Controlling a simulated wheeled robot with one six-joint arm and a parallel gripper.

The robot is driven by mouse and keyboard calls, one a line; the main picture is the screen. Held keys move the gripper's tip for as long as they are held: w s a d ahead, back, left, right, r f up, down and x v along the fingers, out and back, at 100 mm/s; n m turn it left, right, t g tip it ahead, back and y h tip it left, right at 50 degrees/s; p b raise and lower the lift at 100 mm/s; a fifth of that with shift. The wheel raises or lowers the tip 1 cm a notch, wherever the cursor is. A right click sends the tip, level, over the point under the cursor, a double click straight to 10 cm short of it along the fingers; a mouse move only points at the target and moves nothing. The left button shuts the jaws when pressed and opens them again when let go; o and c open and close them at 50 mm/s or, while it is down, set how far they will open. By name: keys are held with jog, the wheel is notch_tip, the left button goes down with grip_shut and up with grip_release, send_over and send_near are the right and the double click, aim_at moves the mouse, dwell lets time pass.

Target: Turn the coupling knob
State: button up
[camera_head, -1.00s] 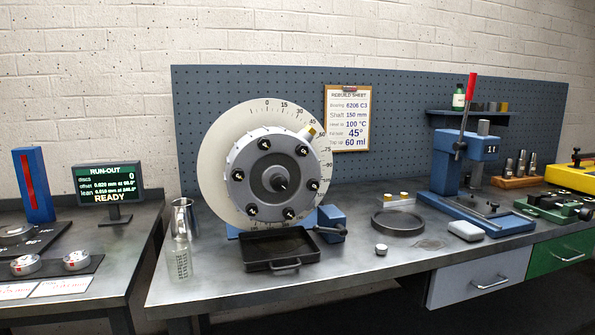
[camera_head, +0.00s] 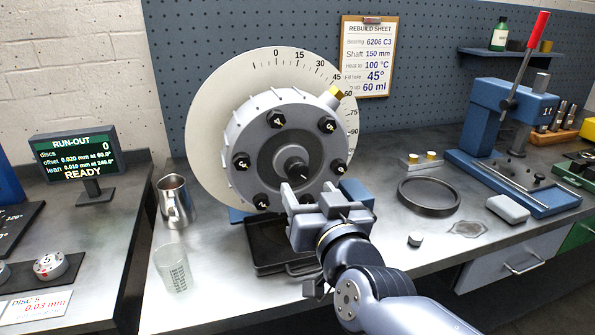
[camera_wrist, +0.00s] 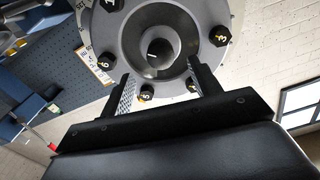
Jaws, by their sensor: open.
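The grey rotor housing (camera_head: 262,170) stands in front of a pale round dial (camera_head: 205,125) marked in degrees. Several dark numbered bolts ring its face. The dark coupling knob, or shaft end, (camera_head: 297,170) sticks out at the centre; it also shows in the wrist view (camera_wrist: 158,55). My gripper (camera_head: 313,193) is open and empty, just in front of the housing's lower right face. In the wrist view my gripper (camera_wrist: 160,88) has its two fingers spread, one on each side below the knob, apart from it. Part of the lower face is hidden behind my gripper.
A black tray (camera_head: 262,258) sits under the housing, partly behind my arm. A metal jug (camera_head: 174,200) and a clear beaker (camera_head: 172,268) stand to the left. A dark ring (camera_head: 428,198), a small knob (camera_head: 415,240) and a blue press (camera_head: 500,125) are on the right.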

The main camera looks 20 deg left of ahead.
aim_at(297, 174)
jog(key=x, duration=0.7)
jog(key=shift+w+a+b, duration=0.2)
jog(key=shift+w+b, duration=0.1)
jog(key=shift+w, duration=0.05)
jog(key=c, duration=1)
jog(key=shift+f+m+b, duration=0.1)
jog(key=shift+m+b, duration=0.3)
jog(key=m+b, duration=0.2)
jog(key=m, duration=0.1)
jog(key=shift+m, duration=0.3)
jog(key=shift+m+b, duration=0.9)
jog(key=shift+m, duration=1.4)
